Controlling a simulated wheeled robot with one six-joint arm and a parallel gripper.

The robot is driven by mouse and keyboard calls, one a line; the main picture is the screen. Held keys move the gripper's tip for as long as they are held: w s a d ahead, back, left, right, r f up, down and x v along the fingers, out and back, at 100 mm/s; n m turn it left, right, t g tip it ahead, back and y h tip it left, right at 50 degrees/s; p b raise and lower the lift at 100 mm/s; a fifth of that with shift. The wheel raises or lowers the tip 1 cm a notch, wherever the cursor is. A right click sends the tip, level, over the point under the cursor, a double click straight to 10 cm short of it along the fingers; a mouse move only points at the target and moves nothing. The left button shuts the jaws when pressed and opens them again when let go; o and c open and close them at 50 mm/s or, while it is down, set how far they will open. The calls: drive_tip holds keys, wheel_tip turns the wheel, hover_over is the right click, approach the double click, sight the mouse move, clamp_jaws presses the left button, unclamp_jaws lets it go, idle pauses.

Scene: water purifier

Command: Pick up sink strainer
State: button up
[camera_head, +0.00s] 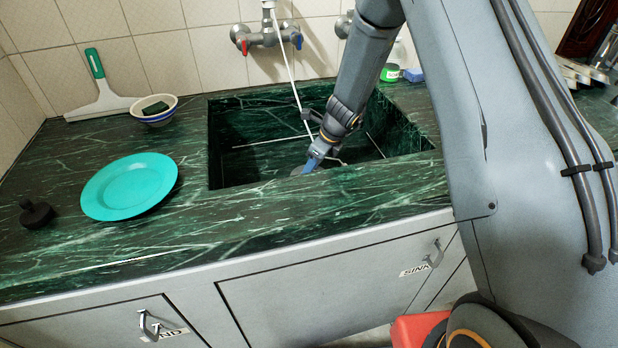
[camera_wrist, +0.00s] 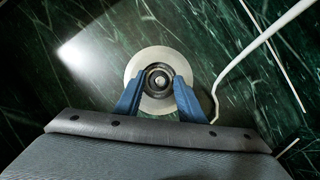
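The sink strainer (camera_wrist: 158,103) is a pale round disc with a dark ringed centre, in the middle of the wrist view. In the head view a small part of it, a pale rim (camera_head: 296,171), shows beside my fingertips inside the sink. My gripper (camera_wrist: 158,82) has its two blue fingers apart, one on each side of the strainer's centre. It also shows in the head view (camera_head: 309,167), reaching down into the sink. The fingers overlap the disc in the picture; I cannot tell whether they touch it. No grip on it is visible.
The green marble sink (camera_head: 232,165) has walls around my gripper. A white hose (camera_head: 290,75) hangs from the tap (camera_head: 268,38) close to my arm. A turquoise plate (camera_head: 128,186), a bowl (camera_head: 155,118), a squeegee (camera_head: 101,104) and a black stopper (camera_head: 37,214) are on the left counter.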

clamp_jaws()
